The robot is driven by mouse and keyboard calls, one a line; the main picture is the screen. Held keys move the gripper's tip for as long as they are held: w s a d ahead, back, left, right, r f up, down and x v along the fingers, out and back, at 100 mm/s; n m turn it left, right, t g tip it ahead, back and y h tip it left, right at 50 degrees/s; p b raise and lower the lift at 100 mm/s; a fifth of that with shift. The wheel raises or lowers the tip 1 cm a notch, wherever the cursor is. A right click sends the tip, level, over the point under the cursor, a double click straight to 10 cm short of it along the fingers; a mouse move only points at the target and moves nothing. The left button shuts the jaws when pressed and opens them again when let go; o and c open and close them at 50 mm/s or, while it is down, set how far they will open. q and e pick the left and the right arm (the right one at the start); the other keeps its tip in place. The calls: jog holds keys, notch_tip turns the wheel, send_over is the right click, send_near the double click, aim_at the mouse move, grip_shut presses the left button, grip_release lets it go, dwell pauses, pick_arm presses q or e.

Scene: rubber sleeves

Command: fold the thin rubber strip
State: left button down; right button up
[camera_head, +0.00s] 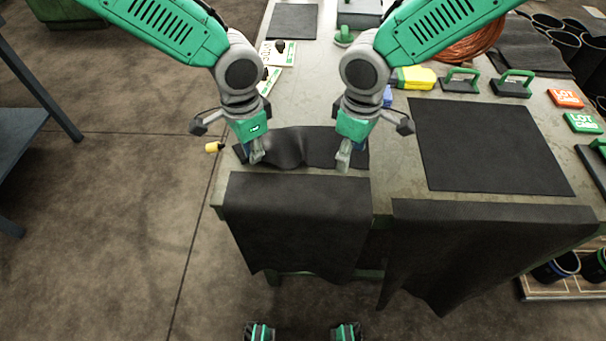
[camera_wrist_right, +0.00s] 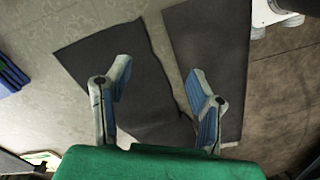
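A thin black rubber strip (camera_head: 288,148) lies across the table near its front edge in the head view, with a raised wave in its middle. My left gripper (camera_head: 257,156) is at the strip's left part; the head view does not show clearly whether its fingers are shut or grip the rubber. My right gripper (camera_head: 343,160) is over the strip's right part. In the right wrist view the right gripper's fingers (camera_wrist_right: 158,92) stand wide apart with nothing gripped. The strip (camera_wrist_right: 138,85) lies below them, its right end in view.
A black sheet (camera_head: 298,205) drapes over the table's front edge just before the strip; it also shows in the right wrist view (camera_wrist_right: 210,50). Another sheet (camera_head: 470,225) hangs at the right. A flat black mat (camera_head: 490,145), green-handled blocks (camera_head: 462,80) and a yellow item (camera_head: 415,78) are on the table (camera_head: 390,150).

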aim_at(358, 166)
jog(key=shift+d, duration=0.25)
jog(key=c, duration=0.3)
jog(key=shift+w+d+r, duration=0.15)
jog(key=shift+d+r, duration=0.05)
jog(key=shift+d, duration=0.1)
notch_tip(358, 166, up, 5)
jog(key=w+d+n, duration=0.1)
jog(key=d+n, duration=0.1)
jog(key=shift+n, duration=0.4)
notch_tip(358, 166, down, 8)
jog(key=shift+f, duration=0.1)
jog(key=shift+w+f, duration=0.1)
jog(key=shift+f, duration=0.25)
jog(key=shift+a+f, duration=0.3)
jog(key=shift+a, duration=0.1)
jog(key=shift+d, duration=0.1)
